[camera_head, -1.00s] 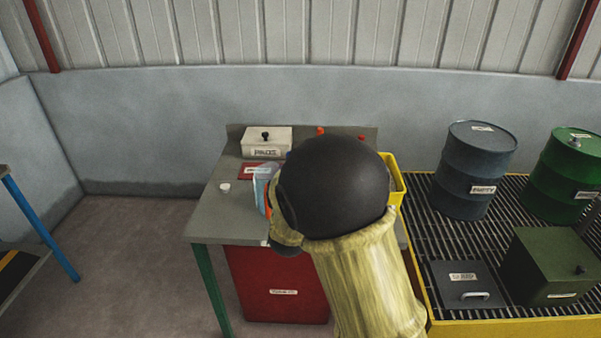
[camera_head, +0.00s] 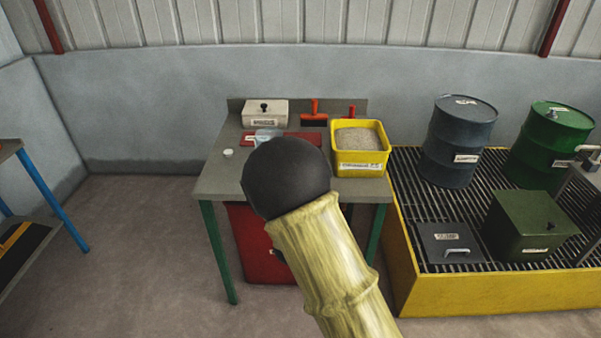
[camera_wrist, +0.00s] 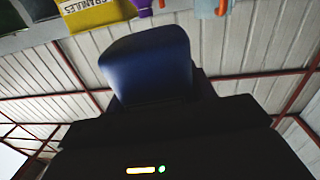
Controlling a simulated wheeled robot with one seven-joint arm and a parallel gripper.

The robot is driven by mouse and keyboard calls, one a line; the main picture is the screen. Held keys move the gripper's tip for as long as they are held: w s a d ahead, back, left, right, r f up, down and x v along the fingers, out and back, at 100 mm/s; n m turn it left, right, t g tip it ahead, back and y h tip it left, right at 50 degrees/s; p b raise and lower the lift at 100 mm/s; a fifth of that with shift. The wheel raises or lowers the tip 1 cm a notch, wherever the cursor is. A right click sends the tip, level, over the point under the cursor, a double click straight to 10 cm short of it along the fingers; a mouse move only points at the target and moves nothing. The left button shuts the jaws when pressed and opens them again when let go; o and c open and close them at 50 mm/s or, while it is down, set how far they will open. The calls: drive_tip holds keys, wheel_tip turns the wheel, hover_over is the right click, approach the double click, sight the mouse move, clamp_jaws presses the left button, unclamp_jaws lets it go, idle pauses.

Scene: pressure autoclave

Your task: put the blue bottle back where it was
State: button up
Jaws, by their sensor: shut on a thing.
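The blue bottle (camera_wrist: 148,60) is dark blue and fills the middle of the wrist view, close to the camera. My gripper (camera_wrist: 155,100) shows as a dark shape below it and is shut on it. In the head view the black ball-shaped joint of my arm hides the gripper and most of what it holds. A pale bluish, see-through thing (camera_head: 266,134) shows just above that joint, over the table; I cannot tell what it is. A red mat (camera_head: 305,138) lies on the grey table (camera_head: 215,180), partly hidden by my arm.
A cream lidded box (camera_head: 265,117) and red-handled tools (camera_head: 314,110) stand at the table's back. A yellow bin of granules (camera_head: 360,168) is at its right, a small white cap (camera_head: 227,153) at its left. Drums and boxes stand on the yellow-edged grating (camera_head: 415,220) to the right.

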drive_tip(key=s+d+f+m+h, duration=0.1)
drive_tip(key=s+d+f, duration=0.2)
drive_tip(key=d+f, duration=0.4)
drive_tip(key=s+d+f+m+h, duration=0.1)
drive_tip(key=s+d+f+h, duration=0.1)
drive_tip(key=d+f, duration=0.5)
drive_tip(key=shift+s+f, duration=0.55)
drive_tip(key=shift+s, duration=0.2)
